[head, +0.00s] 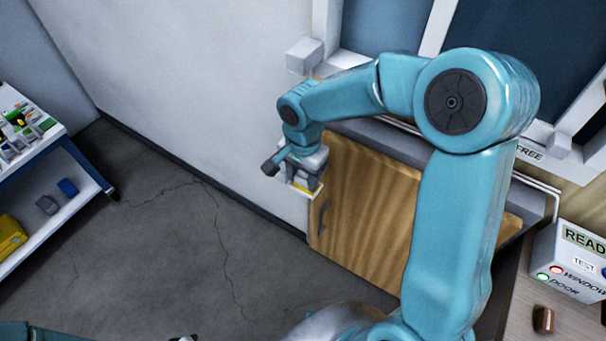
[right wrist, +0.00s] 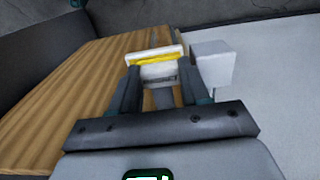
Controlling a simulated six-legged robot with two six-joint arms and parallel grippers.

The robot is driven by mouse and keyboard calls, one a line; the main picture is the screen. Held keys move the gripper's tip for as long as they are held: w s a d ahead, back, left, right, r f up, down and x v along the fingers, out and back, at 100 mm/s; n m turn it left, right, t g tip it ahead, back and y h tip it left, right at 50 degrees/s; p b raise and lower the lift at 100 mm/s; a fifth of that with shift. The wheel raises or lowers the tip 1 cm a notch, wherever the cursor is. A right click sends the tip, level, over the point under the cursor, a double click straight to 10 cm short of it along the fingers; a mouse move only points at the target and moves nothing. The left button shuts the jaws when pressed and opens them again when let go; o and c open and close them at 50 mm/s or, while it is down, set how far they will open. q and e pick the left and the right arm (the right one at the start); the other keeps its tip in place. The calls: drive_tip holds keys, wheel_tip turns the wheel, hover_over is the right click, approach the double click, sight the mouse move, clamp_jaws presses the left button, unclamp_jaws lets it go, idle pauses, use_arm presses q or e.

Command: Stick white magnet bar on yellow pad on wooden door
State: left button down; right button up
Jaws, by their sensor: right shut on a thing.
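The wooden door (head: 365,205) is a low cabinet front with a dark handle. It also fills the left of the right wrist view (right wrist: 60,90). My right gripper (head: 303,172) is at the door's upper left edge, shut on the white magnet bar (right wrist: 158,73), which sits between its fingers. A yellow pad (right wrist: 157,60) shows as a thin strip just beyond the bar, with a wider white strip behind it. Bar and pad look very close; I cannot tell whether they touch. The fingers partly hide the bar in the head view.
A white block (right wrist: 212,63) stands close to the right of the gripper in the wrist view. A pale wall (head: 190,90) is left of the door. A shelf (head: 50,180) with small items is at far left. A labelled control box (head: 570,262) stands at right.

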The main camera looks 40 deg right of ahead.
sight(302, 177)
drive_tip(key=shift+s+f, duration=0.1)
drive_tip(key=shift+f, duration=0.05)
drive_tip(key=o, duration=1.1)
drive_tip(key=shift+d, duration=0.1)
drive_tip(key=shift+o, duration=0.2)
drive_tip(key=shift+w+r, duration=0.3)
drive_tip(key=shift+r+p, duration=0.8)
drive_tip(key=shift+r, duration=0.25)
drive_tip(key=shift+o, duration=1.4)
drive_tip(key=shift+r+p, duration=0.35)
drive_tip(key=shift+r, duration=0.2)
drive_tip(key=shift+s+r+p, duration=0.15)
drive_tip(key=shift+r+p, duration=1.1)
drive_tip(key=shift+r, duration=0.55)
drive_tip(key=shift+f, duration=0.1)
